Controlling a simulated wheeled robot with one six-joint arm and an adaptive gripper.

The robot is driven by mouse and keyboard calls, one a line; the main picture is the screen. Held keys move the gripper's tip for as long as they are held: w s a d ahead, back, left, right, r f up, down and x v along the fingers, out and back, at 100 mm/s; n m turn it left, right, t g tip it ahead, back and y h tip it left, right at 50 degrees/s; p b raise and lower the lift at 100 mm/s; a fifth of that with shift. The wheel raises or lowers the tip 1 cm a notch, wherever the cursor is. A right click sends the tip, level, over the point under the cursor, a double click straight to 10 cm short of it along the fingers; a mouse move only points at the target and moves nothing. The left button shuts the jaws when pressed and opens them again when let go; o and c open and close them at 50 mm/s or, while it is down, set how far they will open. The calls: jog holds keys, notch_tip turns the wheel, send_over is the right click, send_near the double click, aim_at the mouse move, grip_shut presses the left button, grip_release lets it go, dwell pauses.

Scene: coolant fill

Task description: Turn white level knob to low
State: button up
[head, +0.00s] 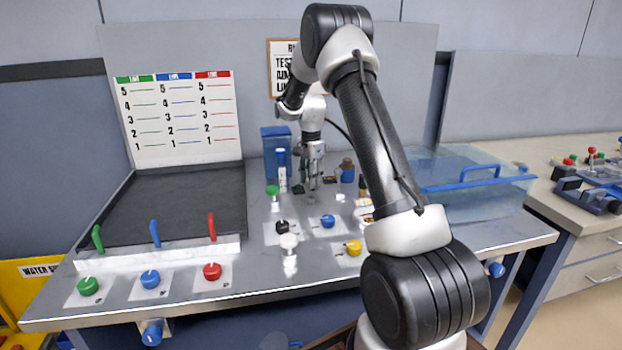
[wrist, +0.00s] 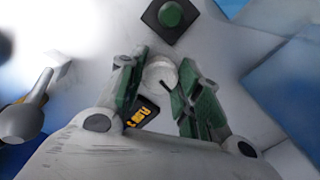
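My gripper (head: 313,185) points down over the back middle of the bench panel in the head view. In the wrist view my gripper (wrist: 162,72) has its two green-padded fingers apart, with a white round knob (wrist: 160,74) between their tips. I cannot tell whether the pads touch it. In the head view the spot under the gripper is hard to make out. Another white knob (head: 289,242) stands at the front of the panel, apart from the gripper. A black label with yellow marks (wrist: 139,112) lies beside the knob between the fingers.
A green knob on a dark plate (wrist: 172,14) lies beyond the fingertips. Black (head: 282,227), blue (head: 328,221) and yellow (head: 353,247) knobs stand nearby. A blue container (head: 275,152) is behind the gripper, and a clear blue bin (head: 465,185) is at right.

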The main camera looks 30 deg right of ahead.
jog(key=c, duration=0.4)
jog(key=shift+o, duration=0.2)
jog(key=shift+n, duration=0.8)
jog(key=o, duration=1.1)
jog(key=shift+c, duration=0.2)
jog(key=shift+r, duration=0.15)
notch_tip(320, 180, up, 12)
